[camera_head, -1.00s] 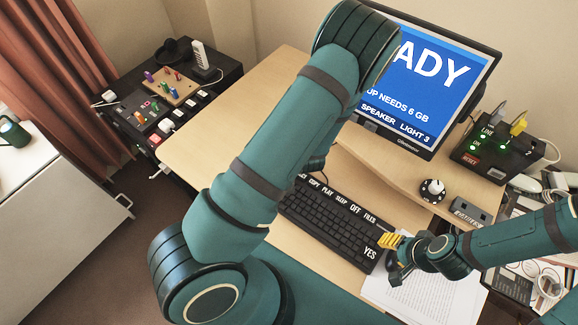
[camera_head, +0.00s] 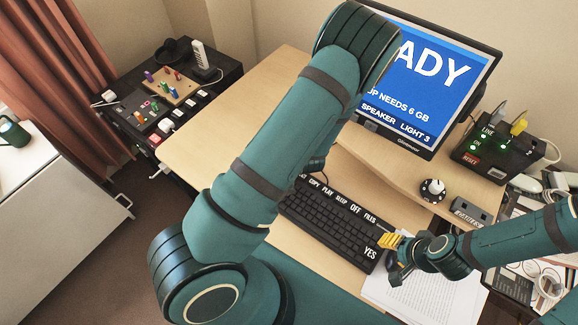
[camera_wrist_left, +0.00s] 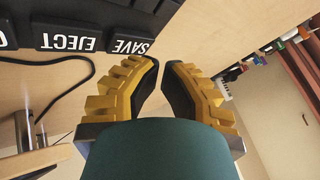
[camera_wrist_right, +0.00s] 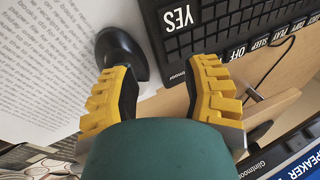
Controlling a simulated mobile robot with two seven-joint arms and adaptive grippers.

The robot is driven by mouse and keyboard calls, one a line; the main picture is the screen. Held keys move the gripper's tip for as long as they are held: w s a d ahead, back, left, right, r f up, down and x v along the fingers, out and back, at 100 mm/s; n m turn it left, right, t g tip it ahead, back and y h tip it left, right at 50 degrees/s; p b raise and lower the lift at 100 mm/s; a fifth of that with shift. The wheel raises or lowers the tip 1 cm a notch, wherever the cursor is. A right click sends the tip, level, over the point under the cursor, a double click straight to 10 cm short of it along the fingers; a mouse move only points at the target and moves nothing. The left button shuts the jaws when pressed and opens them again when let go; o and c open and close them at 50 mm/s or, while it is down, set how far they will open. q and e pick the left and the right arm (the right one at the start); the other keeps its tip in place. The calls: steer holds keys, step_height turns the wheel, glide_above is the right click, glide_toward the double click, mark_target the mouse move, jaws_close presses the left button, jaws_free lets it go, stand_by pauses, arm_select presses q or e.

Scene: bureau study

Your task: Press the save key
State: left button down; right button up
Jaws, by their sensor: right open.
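The save key (camera_wrist_left: 128,46), dark with white letters, is at the end of the keyboard's top row in the left wrist view. My left gripper (camera_wrist_left: 161,64) has its yellow-backed fingers drawn together, tips close beside that key, with nothing seen between them. In the head view my left arm hides that end of the black keyboard (camera_head: 330,217) and most of that gripper. My right gripper (camera_head: 390,262) is open and empty by the keyboard's YES end; its spread fingers show in the right wrist view (camera_wrist_right: 160,75).
The EJECT key (camera_wrist_left: 68,42) is next to the save key. A dark mouse (camera_wrist_right: 122,52) and printed paper (camera_head: 410,297) lie near my right gripper. A monitor (camera_head: 425,85), a round knob (camera_head: 432,188) and a black switch box (camera_head: 490,150) stand behind. Bare desk (camera_head: 225,135) lies left.

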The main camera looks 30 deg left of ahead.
arm_select(q)
steer(key=shift+f, duration=0.25)
arm_select(e)
steer(key=shift+f, duration=0.1)
arm_select(q)
steer(key=shift+f+b, duration=0.35)
steer(key=shift+f, duration=0.1)
arm_select(e)
steer(key=shift+f, duration=0.3)
stand_by(0.3)
arm_select(q)
steer(key=shift+r, duration=0.15)
arm_select(e)
steer(key=shift+r, duration=0.15)
arm_select(q)
steer(key=shift+r+p, duration=0.75)
steer(key=shift+p, duration=0.1)
arm_select(e)
steer(key=shift+r, duration=0.75)
arm_select(q)
step_height(320, 180, up, 5)
steer(key=p, duration=0.4)
steer(key=shift+r+p, duration=0.1)
steer(key=shift+p, duration=0.3)
arm_select(e)
step_height(320, 180, up, 5)
steer(key=shift+f, duration=0.2)
